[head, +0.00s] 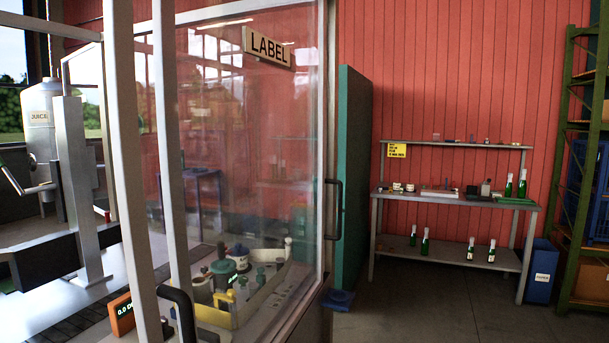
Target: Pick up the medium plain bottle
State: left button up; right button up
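Several green bottles stand upright on a metal workbench (455,201) at the back right. Two stand on its worktop, one bottle (508,186) left of another (522,185). On its lower shelf stand a small bottle (413,237), a slightly taller one (425,243) and two more with pale labels, one (470,250) and the other (491,252). They are too small in view to tell which is the medium plain bottle. Neither gripper is in view.
A glass-walled machine with a LABEL sign (268,47) fills the left and middle. A blue bin (540,272) and a green rack (568,160) are right of the bench. The floor (430,310) before the bench is clear.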

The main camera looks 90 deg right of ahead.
aim_at(523, 185)
jog(key=z, duration=4.1)
jog(key=i+u, duration=0.25)
jog(key=i, duration=6.4)
